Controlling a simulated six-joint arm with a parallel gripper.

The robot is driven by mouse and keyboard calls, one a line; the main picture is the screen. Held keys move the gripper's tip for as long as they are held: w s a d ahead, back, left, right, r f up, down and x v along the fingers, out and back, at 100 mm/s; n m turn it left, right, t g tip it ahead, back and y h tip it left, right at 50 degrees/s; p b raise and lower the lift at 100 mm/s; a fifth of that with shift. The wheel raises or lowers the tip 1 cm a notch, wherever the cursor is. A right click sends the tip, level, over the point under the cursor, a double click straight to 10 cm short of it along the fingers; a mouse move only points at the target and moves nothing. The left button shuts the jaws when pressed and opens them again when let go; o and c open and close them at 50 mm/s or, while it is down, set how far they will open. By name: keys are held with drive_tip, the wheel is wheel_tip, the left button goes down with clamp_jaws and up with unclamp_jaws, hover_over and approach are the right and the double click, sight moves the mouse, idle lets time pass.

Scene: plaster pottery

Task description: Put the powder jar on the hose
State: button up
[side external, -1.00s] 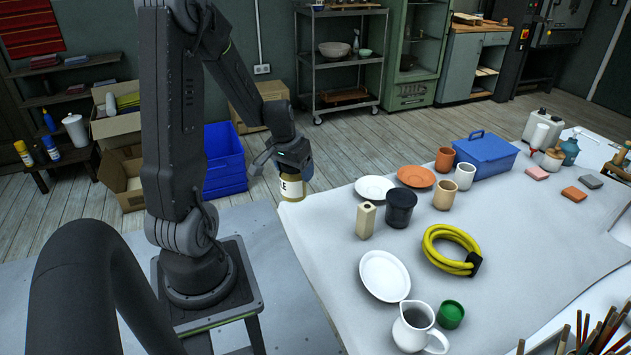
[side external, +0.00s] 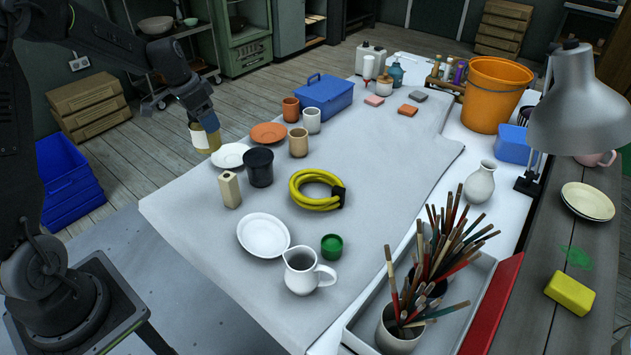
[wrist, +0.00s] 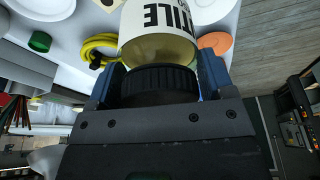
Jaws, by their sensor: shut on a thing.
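The powder jar (side external: 206,139), a cream jar with dark lettering, is held in my gripper (side external: 202,117). It hangs by the table's far left edge, close to the white plate (side external: 230,155). In the wrist view the jar (wrist: 160,47) shows its black ribbed lid between the two blue fingers of my gripper (wrist: 158,85), which are shut on it. The yellow hose (side external: 318,203) lies coiled on the grey-white table cover, with a black wrap at its right. It also shows in the wrist view (wrist: 97,44), partly hidden behind the jar and a finger.
An oval white plate (side external: 263,236), a green cup (side external: 332,246) and a pitcher (side external: 302,270) are nearer. Cover right of the hose is clear.

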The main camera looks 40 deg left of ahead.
drive_tip(key=w+d+r+m+h, duration=0.2)
drive_tip(key=w+d+m, duration=0.4)
drive_tip(key=w+d, duration=0.55)
drive_tip(key=shift+g, duration=0.3)
drive_tip(key=shift+w+d+f, duration=0.55)
drive_tip(key=shift+d+f, duration=1.25)
drive_tip(key=shift+d, duration=0.15)
drive_tip(key=shift+w+d+f, duration=0.6)
drive_tip(key=shift+d+f, duration=1.15)
drive_tip(key=shift+d, duration=0.2)
drive_tip(key=shift+w+d+f, duration=0.55)
drive_tip(key=shift+d+f, duration=1.25)
drive_tip(key=shift+d, duration=0.15)
drive_tip(key=shift+f, duration=0.15)
drive_tip(key=o, duration=1.2)
drive_tip(key=v, duration=1.2)
drive_tip(key=shift+d+r, duration=0.25)
